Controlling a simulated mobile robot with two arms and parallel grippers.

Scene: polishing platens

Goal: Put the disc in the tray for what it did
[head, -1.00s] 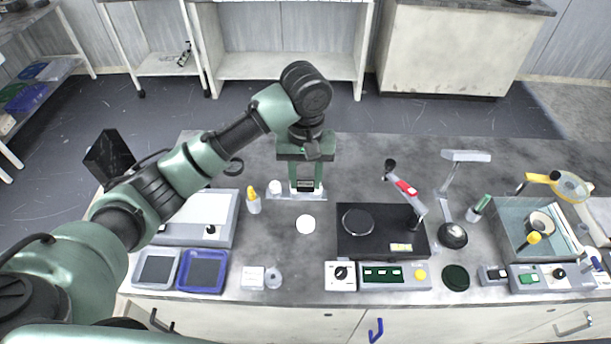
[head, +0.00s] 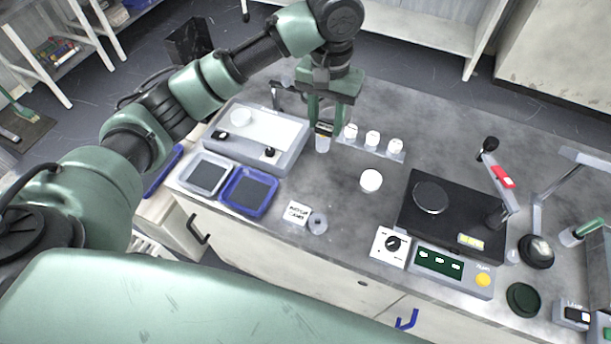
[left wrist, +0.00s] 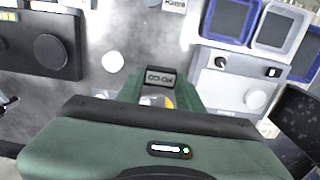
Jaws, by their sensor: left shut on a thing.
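My left gripper (head: 323,121) points down over the bench, its green fingers closed on a small dark block (left wrist: 160,77) with pale markings. A bottle (head: 323,144) stands under it; its top is hidden. Several discs are in view: a pale one (head: 240,118) on the white panel, a white one (head: 371,180) on the bench, a grey one (head: 430,197) on the black plate and a dark green one (head: 523,299) at the front right. A grey tray (head: 206,176) and a blue tray (head: 247,191) stand side by side; another blue tray (head: 164,171) is left.
The white panel device (head: 287,133) lies left of the gripper. A rack (head: 388,153) with three white-topped pieces stands just right of it. A small card (head: 298,212), a dial box (head: 391,246) and a button unit (head: 450,270) line the front.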

